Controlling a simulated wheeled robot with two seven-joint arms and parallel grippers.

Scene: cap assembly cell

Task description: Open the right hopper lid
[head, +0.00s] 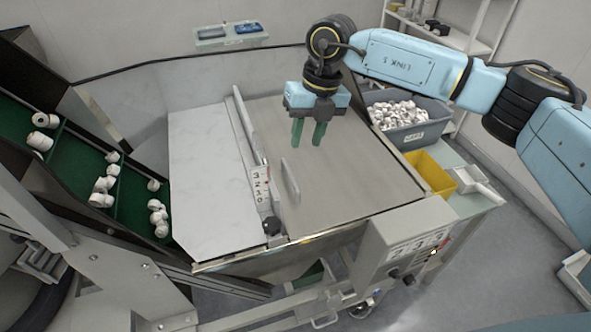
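The right hopper lid (345,170) is a flat brushed-metal plate lying closed on the right half of the hopper. Its bar handle (290,181) stands up near the lid's left edge. My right gripper (308,138) hangs above the far part of this lid, with its green fingers pointing down. The fingers are apart with nothing between them. They are beyond the handle and seem clear of it; their exact height above the lid is hard to judge. My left gripper is not in view.
The paler left lid (208,185) lies flat beside it, across a raised divider (249,130). A grey bin of white caps (409,132) and a yellow bin (430,174) stand to the right. A control box (403,248) is in front. A green conveyor (130,195) slopes at left.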

